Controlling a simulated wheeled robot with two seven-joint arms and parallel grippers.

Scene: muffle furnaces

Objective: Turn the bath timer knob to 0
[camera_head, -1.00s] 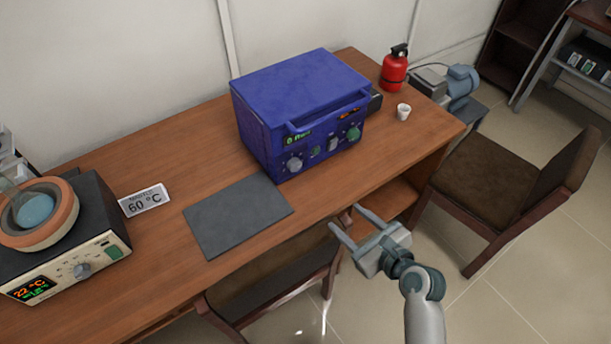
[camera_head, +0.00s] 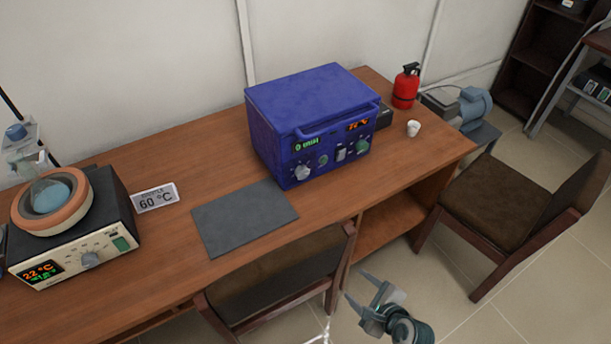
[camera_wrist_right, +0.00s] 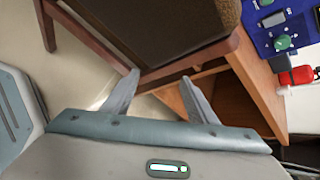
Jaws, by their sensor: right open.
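The bath (camera_head: 90,235), a cream and black box with an orange ring on top, stands at the left of the wooden table. Its front display (camera_head: 42,272) reads 22 °C in orange with a smaller green line that I cannot read. A grey knob (camera_head: 91,260) sits beside the display. My right gripper (camera_head: 379,287) is open and empty in front of the table, low at the bottom of the head view and far right of the bath. In the right wrist view, its parted fingers (camera_wrist_right: 160,95) point toward a chair and the table's side. My left gripper is out of view.
A blue furnace (camera_head: 310,105) with knobs and a "0 min" display stands mid-table. A dark mat (camera_head: 245,217), a 60 °C sign (camera_head: 155,198), a white cup (camera_head: 413,129) and a red extinguisher (camera_head: 406,87) are on the table. Chairs (camera_head: 285,272) (camera_head: 505,205) stand in front and at right.

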